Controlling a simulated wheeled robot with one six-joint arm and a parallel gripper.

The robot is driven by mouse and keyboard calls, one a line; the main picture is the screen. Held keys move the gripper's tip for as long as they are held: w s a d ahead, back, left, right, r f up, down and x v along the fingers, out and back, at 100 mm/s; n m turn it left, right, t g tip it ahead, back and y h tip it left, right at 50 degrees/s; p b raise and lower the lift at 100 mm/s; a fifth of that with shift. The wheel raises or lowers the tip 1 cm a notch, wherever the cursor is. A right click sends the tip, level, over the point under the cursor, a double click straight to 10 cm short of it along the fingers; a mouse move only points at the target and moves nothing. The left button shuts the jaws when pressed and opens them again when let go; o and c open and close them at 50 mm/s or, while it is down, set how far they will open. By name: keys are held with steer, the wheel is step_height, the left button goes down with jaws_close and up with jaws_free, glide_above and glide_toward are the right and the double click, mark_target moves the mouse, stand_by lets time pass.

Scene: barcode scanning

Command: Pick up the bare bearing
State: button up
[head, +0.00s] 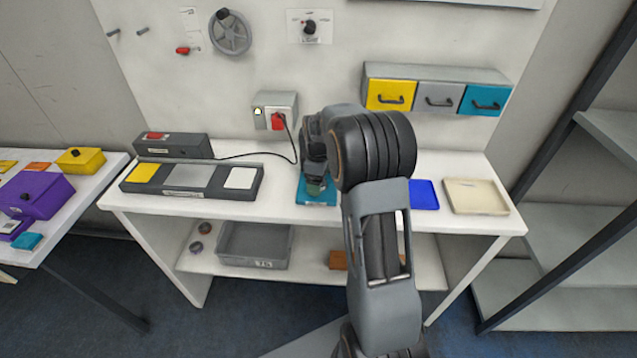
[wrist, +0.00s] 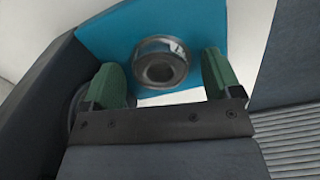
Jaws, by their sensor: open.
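In the wrist view a bare metal bearing (wrist: 160,65), a silver ring with a dark centre, rests on a teal mat (wrist: 105,35). My gripper (wrist: 168,75) is open, with its two green fingers on either side of the bearing. I cannot tell whether either finger touches it. Another round grey thing is partly hidden behind the left finger. In the head view the teal mat (head: 318,199) lies on the white table (head: 285,208), and my gripper (head: 315,186) is low over it. The bearing is hidden there by my arm.
A blue tray (head: 424,194) and a cream tray (head: 476,197) lie to the right. A dark panel with yellow, grey and white areas (head: 190,177) is to the left. A grey box with a red switch (head: 277,112) and a drawer unit (head: 438,90) are behind. A grey bin (head: 252,246) stands below.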

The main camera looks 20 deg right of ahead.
steer(key=c, duration=1.2)
steer(key=shift+o, duration=0.2)
steer(key=shift+r, duration=0.15)
